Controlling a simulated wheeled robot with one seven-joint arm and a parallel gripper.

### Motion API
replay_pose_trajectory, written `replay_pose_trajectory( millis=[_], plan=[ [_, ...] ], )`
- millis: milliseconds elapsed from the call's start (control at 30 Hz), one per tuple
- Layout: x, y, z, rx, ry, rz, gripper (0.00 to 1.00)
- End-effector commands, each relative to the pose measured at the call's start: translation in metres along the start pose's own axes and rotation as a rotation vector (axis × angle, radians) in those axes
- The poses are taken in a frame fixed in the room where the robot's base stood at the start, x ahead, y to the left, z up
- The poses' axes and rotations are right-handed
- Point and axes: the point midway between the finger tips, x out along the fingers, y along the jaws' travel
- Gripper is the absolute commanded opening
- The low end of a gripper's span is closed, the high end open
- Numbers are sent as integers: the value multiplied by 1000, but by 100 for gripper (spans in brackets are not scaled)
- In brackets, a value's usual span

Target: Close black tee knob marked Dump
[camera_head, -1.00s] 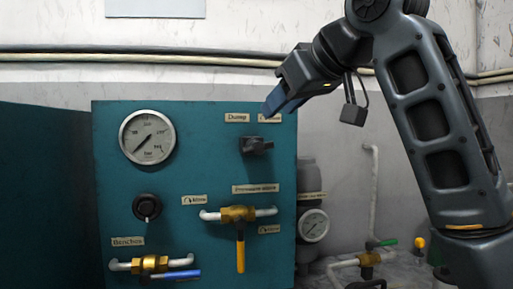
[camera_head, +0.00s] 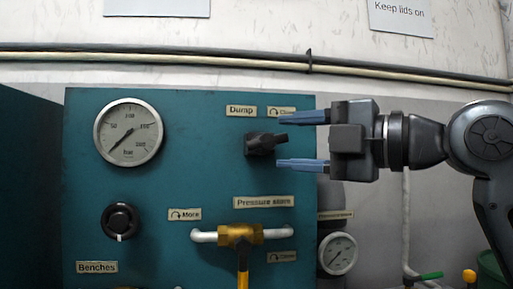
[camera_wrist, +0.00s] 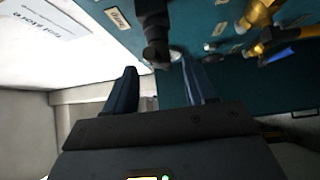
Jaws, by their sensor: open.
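The black tee knob (camera_head: 264,144) sits on the teal panel under the "Dump" label (camera_head: 241,111). Its bar points right and slightly up in the head view. My gripper (camera_head: 300,141) is open to the right of the knob, with one blue finger above the knob's height and one below. In the head view the fingertips come close to the knob's right end. In the wrist view the black knob (camera_wrist: 155,35) lies ahead, between the lines of the two fingers (camera_wrist: 160,88). I cannot tell whether they touch.
The teal panel (camera_head: 180,180) also bears a large gauge (camera_head: 128,132), a black round knob (camera_head: 120,221) and a brass valve with a yellow handle (camera_head: 240,236). A smaller gauge (camera_head: 338,253) stands right of the panel. A small label with an arrow (camera_head: 282,112) is right of "Dump".

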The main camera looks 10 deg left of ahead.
Motion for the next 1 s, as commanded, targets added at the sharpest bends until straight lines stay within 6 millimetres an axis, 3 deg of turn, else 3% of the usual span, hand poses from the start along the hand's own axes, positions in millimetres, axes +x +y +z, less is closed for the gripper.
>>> replay_pose_trajectory(
  millis=[300,500,867,1000],
  plan=[
    [48,1,-1,2,2,-4,55],
    [68,1,0,2,0,-3,55],
    [73,0,0,2,-1,-3,55],
    [73,0,0,2,-1,-3,42]
  ],
)
